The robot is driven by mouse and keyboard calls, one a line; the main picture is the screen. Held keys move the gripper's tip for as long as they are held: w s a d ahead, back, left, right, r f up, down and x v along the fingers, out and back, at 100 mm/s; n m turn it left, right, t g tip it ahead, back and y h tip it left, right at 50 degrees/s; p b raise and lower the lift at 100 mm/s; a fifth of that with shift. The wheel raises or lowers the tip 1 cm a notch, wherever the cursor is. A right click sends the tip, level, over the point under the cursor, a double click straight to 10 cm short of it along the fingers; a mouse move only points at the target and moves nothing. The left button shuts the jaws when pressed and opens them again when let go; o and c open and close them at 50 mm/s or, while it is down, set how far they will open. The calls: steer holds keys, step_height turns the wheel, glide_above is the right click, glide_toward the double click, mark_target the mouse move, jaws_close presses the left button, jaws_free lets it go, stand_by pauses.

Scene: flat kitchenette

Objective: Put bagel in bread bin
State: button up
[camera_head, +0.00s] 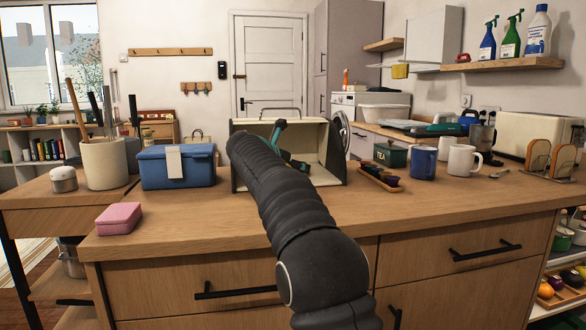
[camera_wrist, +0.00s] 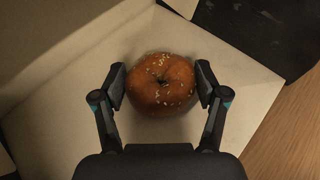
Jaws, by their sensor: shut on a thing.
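The bread bin (camera_head: 325,148) is a cream box with dark side panels, open toward me, standing at the back of the wooden counter. My arm reaches into its opening and hides much of the inside. My gripper (camera_wrist: 161,82) is shut on the bagel (camera_wrist: 162,95), a brown seeded ring, with one fingertip at each side of it. In the wrist view the bagel is over the pale floor of the bin (camera_wrist: 60,120); I cannot tell whether it touches that floor. In the head view the gripper (camera_head: 285,150) shows partly inside the bin and the bagel is hidden.
A blue box (camera_head: 176,168) stands left of the bin, with a utensil crock (camera_head: 104,163) beyond it. A pink box (camera_head: 119,218) lies at the front left. A small tray (camera_head: 380,179), a green tea tin (camera_head: 391,155) and mugs (camera_head: 422,163) stand to the right. The front right counter is clear.

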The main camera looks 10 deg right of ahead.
steer(key=shift+f, duration=0.15)
steer(key=o, duration=0.6)
steer(key=shift+o, duration=0.2)
steer(key=shift+s+a+r, duration=0.15)
steer(key=shift+r, duration=0.15)
steer(key=v, duration=1.1)
steer(key=shift+s+a, duration=0.2)
steer(key=shift+s, duration=0.1)
